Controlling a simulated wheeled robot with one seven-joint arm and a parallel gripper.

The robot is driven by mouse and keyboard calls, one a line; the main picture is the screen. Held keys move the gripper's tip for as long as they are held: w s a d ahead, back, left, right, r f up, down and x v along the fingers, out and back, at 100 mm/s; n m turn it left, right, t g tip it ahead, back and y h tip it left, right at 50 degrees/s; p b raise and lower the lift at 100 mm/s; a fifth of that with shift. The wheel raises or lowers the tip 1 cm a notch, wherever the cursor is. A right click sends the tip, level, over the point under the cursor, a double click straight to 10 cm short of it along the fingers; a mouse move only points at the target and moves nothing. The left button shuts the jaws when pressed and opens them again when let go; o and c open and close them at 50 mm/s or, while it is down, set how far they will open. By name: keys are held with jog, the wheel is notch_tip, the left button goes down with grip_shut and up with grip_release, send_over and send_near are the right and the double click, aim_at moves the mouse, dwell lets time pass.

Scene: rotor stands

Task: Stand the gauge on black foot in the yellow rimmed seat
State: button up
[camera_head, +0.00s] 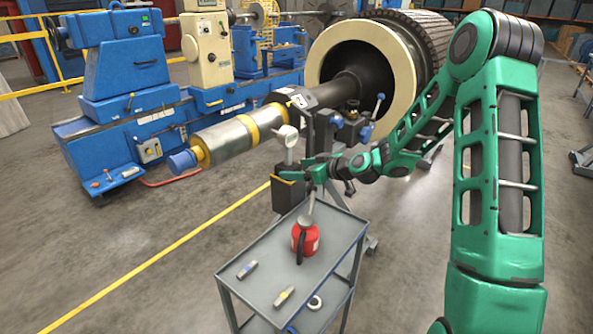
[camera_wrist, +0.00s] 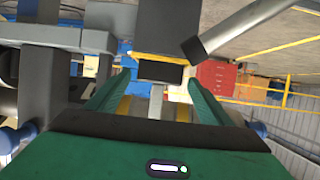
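The gauge (camera_head: 288,136) has a round white dial on a thin stem and stands upright beside the rotor shaft. The yellow rimmed seat (camera_head: 287,196) is a dark block with a yellow upper edge; its rim also shows in the wrist view (camera_wrist: 160,57). In that view, which looks upside down, the black foot (camera_wrist: 160,73) is right at the rim, with its lower part hidden. I cannot tell how deep it sits. My gripper (camera_head: 306,172) is level with the foot. Its green fingers stand apart on both sides of the grey stem (camera_wrist: 155,101), with gaps visible.
A grey cart (camera_head: 255,250) stands below, carrying a red can (camera_head: 306,241), small tools and a ring (camera_head: 315,302). The rotor shaft (camera_head: 230,137) and dark stand parts (camera_head: 322,125) are close behind my gripper. Open floor lies to the left.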

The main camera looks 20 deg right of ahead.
jog(key=v, duration=1.2)
jog(key=s+d+r+m+g+h, duration=0.1)
jog(key=s+d+m+g+h, duration=0.1)
jog(key=s, duration=1.1)
jog(key=s+d+r+m+g+h, duration=0.1)
jog(key=s+d+m+g, duration=0.4)
jog(key=s, duration=0.9)
jog(key=s+d+m+g+h, duration=0.4)
jog(key=s+m, duration=0.2)
jog(key=s, duration=0.7)
jog(key=shift+s+r, duration=0.4)
